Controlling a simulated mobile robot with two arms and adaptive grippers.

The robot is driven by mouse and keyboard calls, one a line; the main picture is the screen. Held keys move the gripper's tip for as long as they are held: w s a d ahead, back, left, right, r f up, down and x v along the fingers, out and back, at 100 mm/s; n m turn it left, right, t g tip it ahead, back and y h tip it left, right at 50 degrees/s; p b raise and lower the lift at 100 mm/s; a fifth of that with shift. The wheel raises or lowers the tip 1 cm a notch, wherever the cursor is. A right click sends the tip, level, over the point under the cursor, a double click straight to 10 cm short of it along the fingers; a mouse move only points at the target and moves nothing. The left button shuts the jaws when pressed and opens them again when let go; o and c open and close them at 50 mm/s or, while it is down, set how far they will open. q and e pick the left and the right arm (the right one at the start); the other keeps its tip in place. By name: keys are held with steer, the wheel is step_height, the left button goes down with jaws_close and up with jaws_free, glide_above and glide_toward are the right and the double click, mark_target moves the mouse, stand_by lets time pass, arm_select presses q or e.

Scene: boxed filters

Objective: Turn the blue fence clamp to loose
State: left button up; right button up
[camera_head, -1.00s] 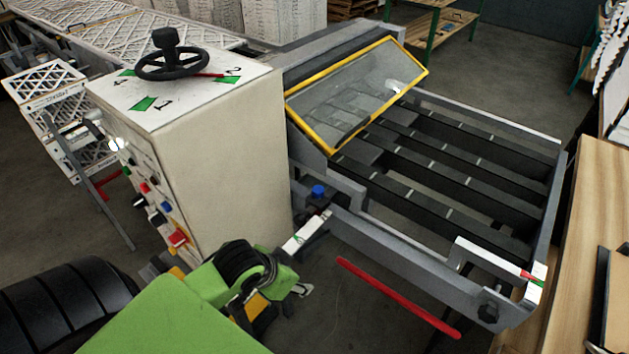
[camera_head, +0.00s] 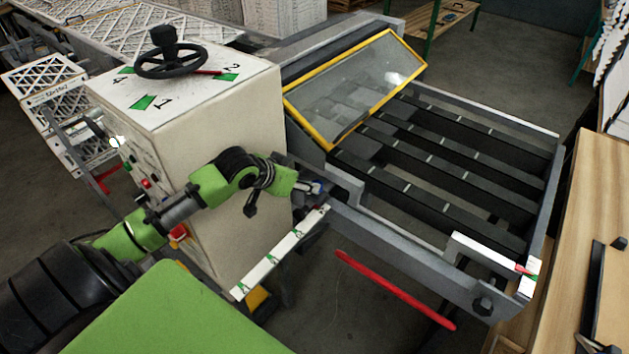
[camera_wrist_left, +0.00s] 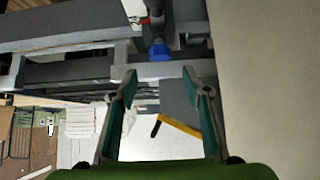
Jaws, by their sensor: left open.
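The blue fence clamp is a small blue knob (camera_head: 319,187) by the near left corner of the machine's slatted table, and my left gripper partly covers it in the head view. In the head view the left gripper (camera_head: 305,188) is close to the clamp from the left; contact cannot be told. My right gripper is not in view.
The white cabinet (camera_head: 200,110) with a black handwheel (camera_head: 171,62) stands close left of the clamp. A white scale strip (camera_head: 282,252) with green marks runs below it. The yellow-framed guard (camera_head: 355,88) is above right. A red bar (camera_head: 395,290) lies lower right.

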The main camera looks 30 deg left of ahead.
arm_select(q)
steer(key=p+x, duration=0.1)
steer(key=x, duration=0.7)
steer(key=c, duration=1.1)
